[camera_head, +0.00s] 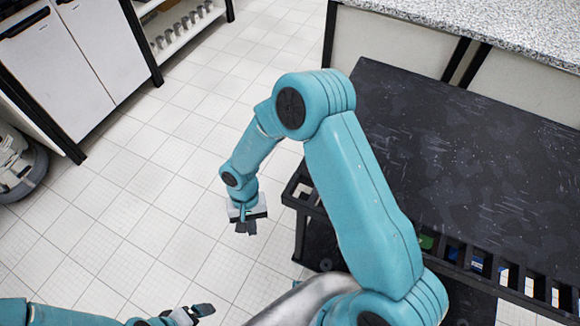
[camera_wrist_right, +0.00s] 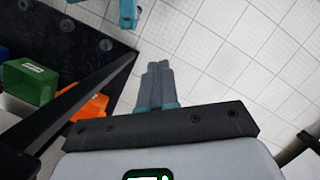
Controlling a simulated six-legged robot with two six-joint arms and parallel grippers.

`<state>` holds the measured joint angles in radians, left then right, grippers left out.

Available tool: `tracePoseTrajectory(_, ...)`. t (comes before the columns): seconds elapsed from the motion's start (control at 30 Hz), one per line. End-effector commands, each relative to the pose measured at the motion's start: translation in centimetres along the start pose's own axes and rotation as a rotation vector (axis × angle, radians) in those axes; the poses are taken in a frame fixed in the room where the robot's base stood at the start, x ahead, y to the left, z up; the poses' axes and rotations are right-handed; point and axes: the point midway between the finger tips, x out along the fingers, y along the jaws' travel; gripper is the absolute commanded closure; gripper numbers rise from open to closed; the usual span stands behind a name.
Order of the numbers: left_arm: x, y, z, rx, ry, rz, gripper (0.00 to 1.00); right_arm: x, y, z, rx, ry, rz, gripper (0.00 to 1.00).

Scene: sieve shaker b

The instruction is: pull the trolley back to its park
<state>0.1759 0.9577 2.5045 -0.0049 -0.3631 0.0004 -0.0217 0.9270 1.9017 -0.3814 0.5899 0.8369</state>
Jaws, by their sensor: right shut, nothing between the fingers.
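The trolley (camera_head: 450,150) has a dark, scuffed top, a slotted rail along its near side and a lower shelf. It stands at the right of the head view, against the speckled counter. My right gripper (camera_head: 246,226) hangs over the floor, just left of the trolley's near left corner, apart from it. Its fingers (camera_wrist_right: 158,75) are shut with nothing between them, pointing down. In the right wrist view the trolley's dark lower shelf (camera_wrist_right: 70,35) lies left of the fingers. My left gripper (camera_head: 198,311) is at the bottom of the head view; its jaw state is unclear. My right arm hides part of the trolley.
A green bin (camera_wrist_right: 28,82) and an orange bin (camera_wrist_right: 90,106) sit in the trolley. White cabinets (camera_head: 85,50) and a round grey machine (camera_head: 20,165) stand at the left. The speckled counter (camera_head: 500,22) is behind. The tiled floor (camera_head: 130,190) between is clear.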

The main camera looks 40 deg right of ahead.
Motion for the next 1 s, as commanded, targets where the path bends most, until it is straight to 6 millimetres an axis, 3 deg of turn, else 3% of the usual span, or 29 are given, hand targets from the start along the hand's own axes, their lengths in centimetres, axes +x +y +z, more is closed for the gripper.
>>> tracePoseTrajectory(0.03, 0.8, -0.3, 0.0, 0.000, 0.000, 0.000, 0.06, -1.9, -0.1, -2.4, 0.075, 0.043, 0.087, 1.00)
tracePoseTrajectory(0.1, 1.2, -0.4, 0.0, 0.000, 0.000, 0.000, 0.06, -5.5, 0.7, -4.8, 0.220, 0.119, 0.222, 1.00)
tracePoseTrajectory(0.2, 1.6, -0.6, 0.0, 0.000, 0.000, 0.000, 0.06, -11.1, 1.8, -7.2, 0.441, 0.259, 0.370, 1.00)
tracePoseTrajectory(0.3, 1.9, -0.7, 0.0, 0.000, 0.000, 0.000, 0.06, -15.8, 2.7, -8.1, 0.633, 0.387, 0.460, 1.00)
tracePoseTrajectory(0.43, 2.1, -0.8, 0.0, 0.000, 0.000, 0.000, 0.06, -19.4, 3.5, -8.2, 0.787, 0.487, 0.514, 1.00)
tracePoseTrajectory(0.6, 2.1, -0.8, 0.0, 0.000, 0.000, 0.000, 0.06, -19.4, 4.6, -8.5, 0.834, 0.513, 0.532, 1.00)
tracePoseTrajectory(1.0, 1.8, -0.7, 0.0, 0.000, 0.000, 0.000, 0.06, -13.1, 9.6, -10.5, 0.831, 0.507, 0.532, 1.00)
